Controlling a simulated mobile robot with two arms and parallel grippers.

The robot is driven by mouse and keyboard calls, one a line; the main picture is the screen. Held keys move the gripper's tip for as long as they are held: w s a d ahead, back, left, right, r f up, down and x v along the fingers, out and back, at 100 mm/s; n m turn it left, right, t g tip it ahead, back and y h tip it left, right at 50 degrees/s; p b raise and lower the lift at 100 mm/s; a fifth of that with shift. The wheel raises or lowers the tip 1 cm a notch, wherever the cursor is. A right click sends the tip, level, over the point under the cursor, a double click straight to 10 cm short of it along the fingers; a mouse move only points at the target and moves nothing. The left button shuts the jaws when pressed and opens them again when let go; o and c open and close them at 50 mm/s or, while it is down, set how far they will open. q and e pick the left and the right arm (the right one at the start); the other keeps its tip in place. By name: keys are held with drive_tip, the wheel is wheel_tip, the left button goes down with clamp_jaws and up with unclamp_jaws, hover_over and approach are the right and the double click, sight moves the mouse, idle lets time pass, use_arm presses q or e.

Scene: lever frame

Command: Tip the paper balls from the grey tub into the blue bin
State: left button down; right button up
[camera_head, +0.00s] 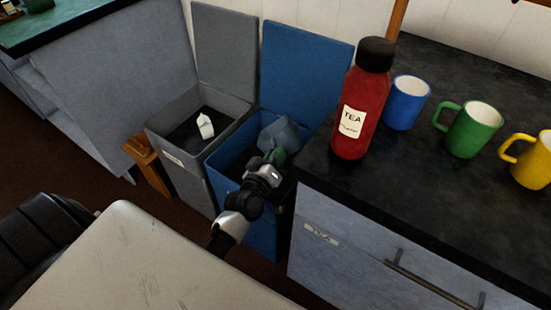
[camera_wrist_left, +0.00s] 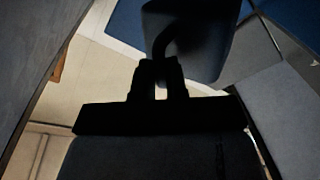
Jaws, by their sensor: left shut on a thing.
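The grey tub (camera_head: 281,132) is tilted over the opening of the blue bin (camera_head: 225,158), near its back right corner. In the left wrist view the dark fingers (camera_wrist_left: 161,75) are at a curved handle of the tub (camera_wrist_left: 205,40), whose body fills the upper middle. The paper balls cannot be made out in either view. The inside of the blue bin is mostly hidden by my arm and shadow. My right gripper is not in view.
A grey bin (camera_head: 160,127) with a white carton (camera_head: 205,126) inside stands left of the blue bin; both lids are up. On the dark counter at right stand a red tea bottle (camera_head: 360,105), close to the bin side, and blue (camera_head: 404,108), green (camera_head: 474,135) and yellow (camera_head: 533,165) mugs.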

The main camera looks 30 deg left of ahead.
use_arm(q)
drive_tip(key=n, duration=0.2)
drive_tip(key=a+n+b, duration=0.1)
drive_tip(key=n, duration=0.1)
drive_tip(key=a+n+b, duration=0.1)
drive_tip(key=shift+a+r+n, duration=0.1)
drive_tip(key=shift+r+n, duration=0.1)
drive_tip(key=shift+n, duration=0.2)
drive_tip(key=a+n, duration=0.7)
drive_tip(key=n, duration=0.3)
drive_tip(key=shift+s+f, duration=0.2)
drive_tip(key=shift+f, duration=0.2)
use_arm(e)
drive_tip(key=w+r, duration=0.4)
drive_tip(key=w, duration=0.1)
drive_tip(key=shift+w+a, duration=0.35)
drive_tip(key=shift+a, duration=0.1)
use_arm(q)
drive_tip(key=shift+d+r, duration=0.1)
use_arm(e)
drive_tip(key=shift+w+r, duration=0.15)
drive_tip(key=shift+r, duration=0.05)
